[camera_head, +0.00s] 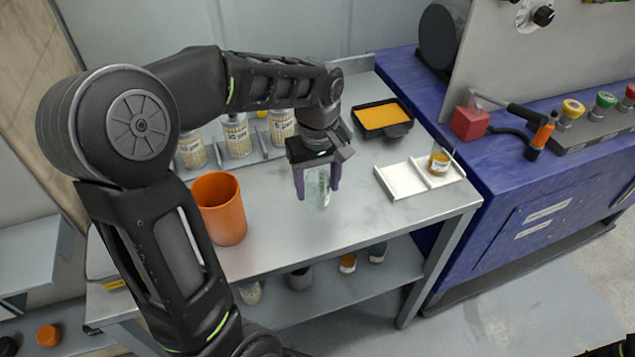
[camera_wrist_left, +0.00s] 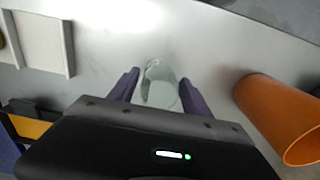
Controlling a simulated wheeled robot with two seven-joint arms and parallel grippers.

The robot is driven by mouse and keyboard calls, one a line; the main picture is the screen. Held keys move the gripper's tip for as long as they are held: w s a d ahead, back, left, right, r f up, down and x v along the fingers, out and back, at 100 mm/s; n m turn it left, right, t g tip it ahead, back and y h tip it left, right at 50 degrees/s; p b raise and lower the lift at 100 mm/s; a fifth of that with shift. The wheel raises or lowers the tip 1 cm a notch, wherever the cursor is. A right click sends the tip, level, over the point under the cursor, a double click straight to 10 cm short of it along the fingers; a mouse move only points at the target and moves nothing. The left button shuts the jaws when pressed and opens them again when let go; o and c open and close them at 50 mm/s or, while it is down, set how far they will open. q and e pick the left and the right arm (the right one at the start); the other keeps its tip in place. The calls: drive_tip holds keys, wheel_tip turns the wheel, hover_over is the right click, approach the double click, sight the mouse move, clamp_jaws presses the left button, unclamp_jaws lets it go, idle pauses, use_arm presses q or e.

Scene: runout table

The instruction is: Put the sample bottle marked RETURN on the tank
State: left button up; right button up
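My left gripper (camera_head: 318,190) points down over the grey table, with its purple fingers on either side of a clear, glassy bottle (camera_head: 318,192). In the left wrist view the same bottle (camera_wrist_left: 160,85) stands between the fingertips (camera_wrist_left: 160,78). A slim gap seems to show on one side, so I cannot tell whether the fingers grip it or whether it rests on the table. No RETURN mark is readable on it. A small jar with amber contents (camera_head: 438,163) stands on the white tray (camera_head: 402,181). I cannot identify the tank for sure. My right gripper is not in view.
An orange cup (camera_head: 220,210) stands left of the gripper. Behind are several labelled containers (camera_head: 238,136) in a rack and a black tray with orange contents (camera_head: 383,116). A blue bench (camera_head: 530,190) with a red block (camera_head: 469,123) adjoins at right. The table's front right is clear.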

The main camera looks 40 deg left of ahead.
use_arm(q)
drive_tip(key=shift+o, duration=0.3)
drive_tip(key=shift+r, duration=0.1)
wheel_tip(320, 180, up, 12)
drive_tip(key=shift+p, duration=0.45)
drive_tip(key=shift+o, duration=0.5)
